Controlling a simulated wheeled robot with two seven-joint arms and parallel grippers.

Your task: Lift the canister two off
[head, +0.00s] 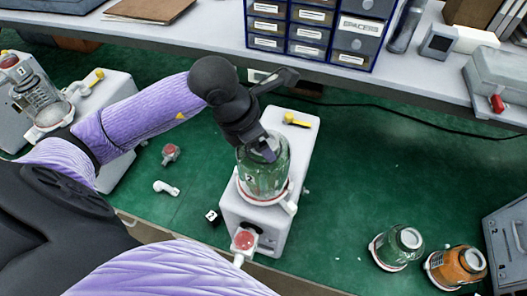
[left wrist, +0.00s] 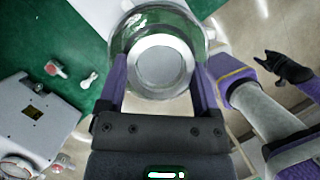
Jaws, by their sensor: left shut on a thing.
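Canister two (head: 262,180), a clear greenish jar marked 2, stands upright at the front part of the middle white pump (head: 285,225). A white and red ring shows around its lower end; I cannot tell whether it is raised from its seat. My left gripper (head: 262,148) is shut on the canister's upper end from above. In the left wrist view the canister (left wrist: 125,40) sits between the fingers of my left gripper (left wrist: 160,85), its round grey end facing the camera. A dark hand at the right of that view looks like my right gripper (left wrist: 287,68); its jaw state is unclear.
Another pump with a jar (head: 42,103) stands at the left. A green jar (head: 398,247) and an orange jar (head: 457,266) stand at the lower right. A red-topped fitting (head: 171,153) and a white elbow (head: 166,188) lie on the green mat. Drawers (head: 310,33) line the back shelf.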

